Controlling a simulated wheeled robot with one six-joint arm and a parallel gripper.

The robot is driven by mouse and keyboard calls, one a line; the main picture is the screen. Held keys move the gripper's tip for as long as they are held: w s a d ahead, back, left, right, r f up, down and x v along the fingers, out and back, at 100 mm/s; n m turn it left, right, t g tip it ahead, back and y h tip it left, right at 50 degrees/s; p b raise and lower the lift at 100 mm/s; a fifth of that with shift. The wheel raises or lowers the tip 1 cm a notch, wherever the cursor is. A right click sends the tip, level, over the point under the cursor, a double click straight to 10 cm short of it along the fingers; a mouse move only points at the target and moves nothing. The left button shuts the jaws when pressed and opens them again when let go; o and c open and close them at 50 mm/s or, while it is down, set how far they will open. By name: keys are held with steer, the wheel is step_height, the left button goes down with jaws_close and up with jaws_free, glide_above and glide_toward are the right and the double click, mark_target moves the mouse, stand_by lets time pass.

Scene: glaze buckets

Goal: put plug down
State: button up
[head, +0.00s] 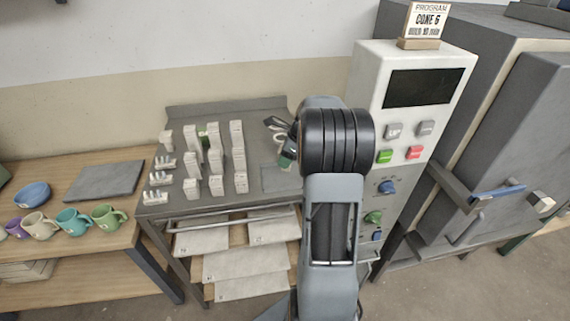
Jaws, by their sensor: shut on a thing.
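My arm stands up through the middle of the head view, and its bulky dark joint hides what lies behind it. My gripper is not visible, and neither is anything in its jaws. I cannot make out a plug anywhere in the view. A dark item (276,123) with a pale loop below it shows just left of my arm, partly covered. It is too small to identify.
A grey metal cart (225,114) carries rows of white blocks, with pale slabs (245,264) on the shelves below. A wooden table (80,222) at left holds mugs and a blue bowl (33,194). A white control panel (419,135) and a grey kiln (515,125) stand at right.

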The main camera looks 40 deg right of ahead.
steer(key=shift+w+f, duration=0.3)
steer(key=shift+f, duration=1.6)
steer(key=o, duration=0.9)
steer(key=shift+o, duration=0.2)
